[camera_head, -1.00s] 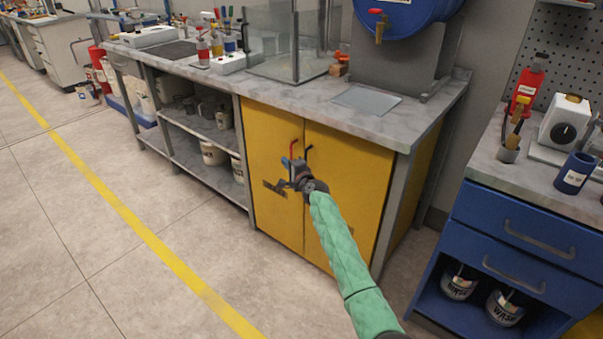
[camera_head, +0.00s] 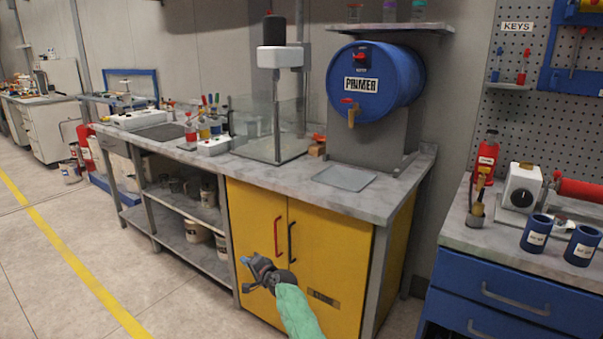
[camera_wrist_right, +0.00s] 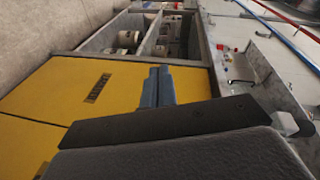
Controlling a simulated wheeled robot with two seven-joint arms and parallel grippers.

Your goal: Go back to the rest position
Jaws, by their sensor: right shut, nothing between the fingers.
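My right gripper (camera_head: 250,268) is in front of the lower part of the yellow cabinet (camera_head: 335,250), below and to the left of its red handle (camera_head: 278,235) and black handle (camera_head: 291,240). In the right wrist view its blue fingers (camera_wrist_right: 157,86) are together with nothing between them, and the yellow cabinet doors (camera_wrist_right: 115,90) lie beyond. Both cabinet doors look closed. My green-sleeved right arm comes up from the bottom of the head view. My left gripper is not in view.
A grey worktop (camera_head: 270,180) carries a glass enclosure (camera_head: 268,125) and a blue primer drum (camera_head: 375,82). Open shelves (camera_head: 185,225) stand left of the cabinet. A blue drawer unit (camera_head: 510,300) stands on the right. The floor (camera_head: 40,270) at left is clear.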

